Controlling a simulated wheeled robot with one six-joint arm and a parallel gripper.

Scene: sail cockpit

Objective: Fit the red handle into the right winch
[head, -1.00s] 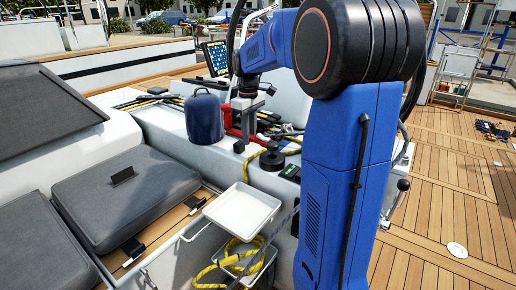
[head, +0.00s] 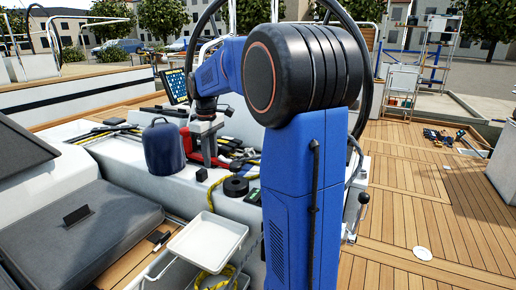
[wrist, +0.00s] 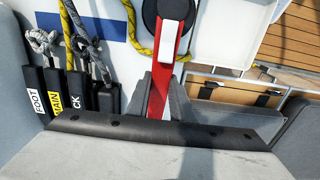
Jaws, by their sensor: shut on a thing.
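The red handle (wrist: 160,85) runs lengthwise between my gripper's fingers (wrist: 166,92) in the wrist view, with a white piece on its far part. My gripper is shut on it. In the head view my gripper (head: 208,138) is above the cockpit ledge, with red parts (head: 196,154) showing beside it. A dark round piece (wrist: 150,14) lies at the handle's far end; I cannot tell whether they touch. A low black round drum (head: 236,186) stands on the ledge, perhaps a winch. I cannot tell which winch is the right one.
A blue bag (head: 163,148) stands left of my gripper. Labelled black rope clutches (wrist: 57,95) are at left in the wrist view. A yellow rope (wrist: 140,35) lies near the handle. A white tray (head: 207,240) is in front of the ledge. Teak deck (head: 420,205) is open at right.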

